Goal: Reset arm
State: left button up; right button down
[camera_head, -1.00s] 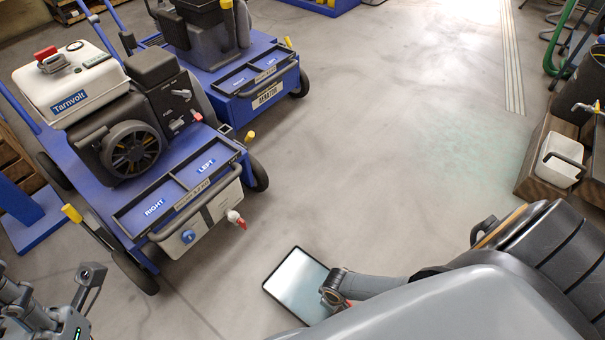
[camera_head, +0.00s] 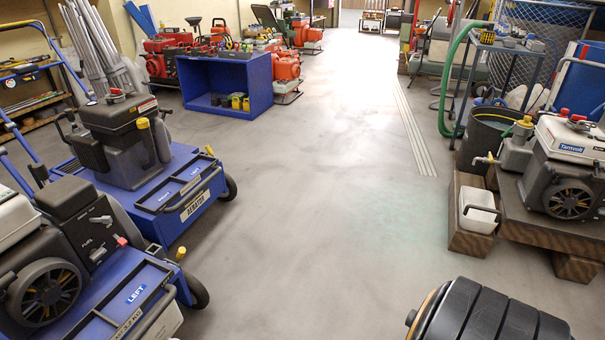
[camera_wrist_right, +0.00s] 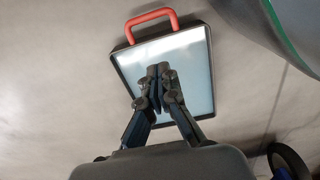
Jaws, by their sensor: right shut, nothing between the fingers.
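In the right wrist view my right gripper (camera_wrist_right: 159,72) is shut, with its fingertips together and nothing between them. Behind the fingers is a flat tray (camera_wrist_right: 196,80) with a dark rim, a pale shiny inside and a red handle (camera_wrist_right: 151,22) at its far edge. The fingers overlap the tray in the picture; I cannot tell how high they are above it. In the head view only a dark rounded part of my right arm shows at the bottom right. My left gripper is not in view.
Blue aerators (camera_head: 180,195) stand at the left, one marked LEFT (camera_head: 135,294). A blue open-fronted bench (camera_head: 226,84) stands farther back. At the right are a wooden stand (camera_head: 556,232) with an engine, a white canister (camera_head: 479,211) and a dark bin (camera_head: 488,135). The floor between is clear.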

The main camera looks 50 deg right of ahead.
jog(key=shift+r, duration=0.45)
